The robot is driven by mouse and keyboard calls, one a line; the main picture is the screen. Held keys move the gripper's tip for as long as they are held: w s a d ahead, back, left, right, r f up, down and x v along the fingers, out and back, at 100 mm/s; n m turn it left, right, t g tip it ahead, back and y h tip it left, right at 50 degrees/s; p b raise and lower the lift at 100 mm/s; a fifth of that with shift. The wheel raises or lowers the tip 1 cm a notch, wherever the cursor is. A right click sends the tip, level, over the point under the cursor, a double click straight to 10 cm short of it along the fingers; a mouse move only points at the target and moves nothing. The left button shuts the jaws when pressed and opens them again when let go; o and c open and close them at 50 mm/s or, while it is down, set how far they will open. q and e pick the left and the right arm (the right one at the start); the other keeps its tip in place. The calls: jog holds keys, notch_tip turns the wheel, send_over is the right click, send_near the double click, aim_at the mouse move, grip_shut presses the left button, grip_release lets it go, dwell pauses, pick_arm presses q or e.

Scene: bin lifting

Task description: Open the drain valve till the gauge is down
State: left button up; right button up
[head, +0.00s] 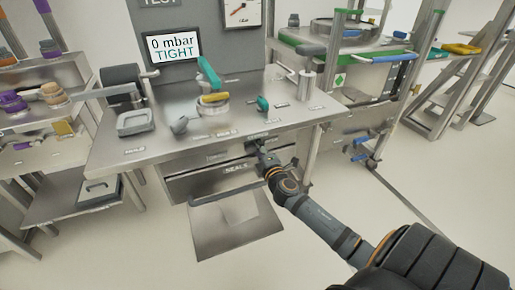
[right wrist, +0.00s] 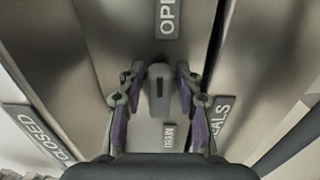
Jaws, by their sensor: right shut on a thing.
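The drain valve handle (right wrist: 159,90) is a grey lever with a dark slot, seen in the right wrist view. It lies between the two fingers of my right gripper (right wrist: 155,108), which is shut on it. The handle stands upright in that picture, with the OPEN label (right wrist: 168,18) beyond it and the CLOSED label (right wrist: 38,128) off to the left. In the head view my right gripper (head: 262,157) is at the bench's front edge and hides the valve. The gauge (head: 240,10) is partly cut off at the top; its red needle is too small to read surely. My left gripper is not in view.
A display (head: 173,48) reads 0 mbar TIGHT. The steel bench (head: 160,150) carries a round part (head: 213,104) under a teal-handled clamp and a grey tray (head: 136,121). A drawer (head: 210,180) labelled SEALS is below the gripper. Shelves stand left, a cart (head: 365,80) right.

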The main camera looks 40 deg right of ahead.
jog(key=shift+f, duration=0.1)
jog(key=o, duration=0.9)
jog(key=shift+s, duration=0.15)
jog(key=v, duration=1.1)
jog(key=shift+s, duration=0.35)
jog(key=shift+a, duration=0.1)
